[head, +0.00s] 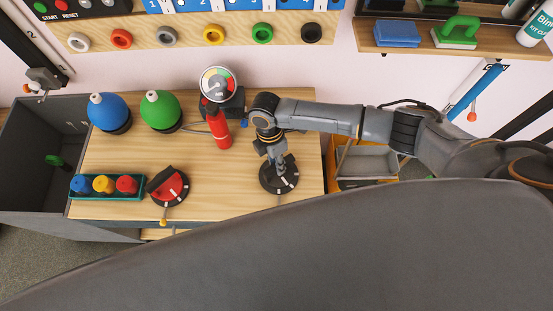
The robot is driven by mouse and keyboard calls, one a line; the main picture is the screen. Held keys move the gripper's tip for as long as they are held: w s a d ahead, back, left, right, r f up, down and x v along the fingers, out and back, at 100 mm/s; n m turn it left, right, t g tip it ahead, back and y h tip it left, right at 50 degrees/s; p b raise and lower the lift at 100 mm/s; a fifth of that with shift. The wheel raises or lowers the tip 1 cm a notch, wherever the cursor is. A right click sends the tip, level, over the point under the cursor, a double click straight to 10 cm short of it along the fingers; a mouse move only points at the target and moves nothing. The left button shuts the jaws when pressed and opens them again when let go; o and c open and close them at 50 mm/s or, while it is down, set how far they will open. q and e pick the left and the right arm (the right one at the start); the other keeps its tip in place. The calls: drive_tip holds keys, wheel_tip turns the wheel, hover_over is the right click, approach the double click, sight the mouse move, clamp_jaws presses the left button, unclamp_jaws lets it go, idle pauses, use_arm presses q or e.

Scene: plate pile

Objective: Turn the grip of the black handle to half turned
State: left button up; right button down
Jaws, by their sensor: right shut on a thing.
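The black handle (268,184) is a round dark base with white marks, standing on the right part of the wooden table (230,201). My right gripper (279,172) points down over it and is shut on its grip. The grip is mostly hidden by the gripper, so its turn angle cannot be read.
A red dial (167,186) with a yellow-tipped lever, a teal tray (107,196) with several coloured knobs, blue (109,112) and green (160,110) bulbs, and a red pump with a gauge (217,85) share the table. A large grey surface covers the lower view.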

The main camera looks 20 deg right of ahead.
drive_tip(key=shift+n, duration=1)
drive_tip(key=c, duration=1.1)
unclamp_jaws()
drive_tip(key=shift+s, duration=0.1)
drive_tip(key=shift+r, duration=0.2)
drive_tip(key=r, duration=0.3)
drive_tip(key=w+r, duration=0.1)
drive_tip(key=r, duration=0.3)
drive_tip(key=w+a+r, duration=0.1)
drive_tip(key=r, duration=0.3)
drive_tip(key=shift+a+r, duration=0.1)
drive_tip(key=shift+r, duration=0.1)
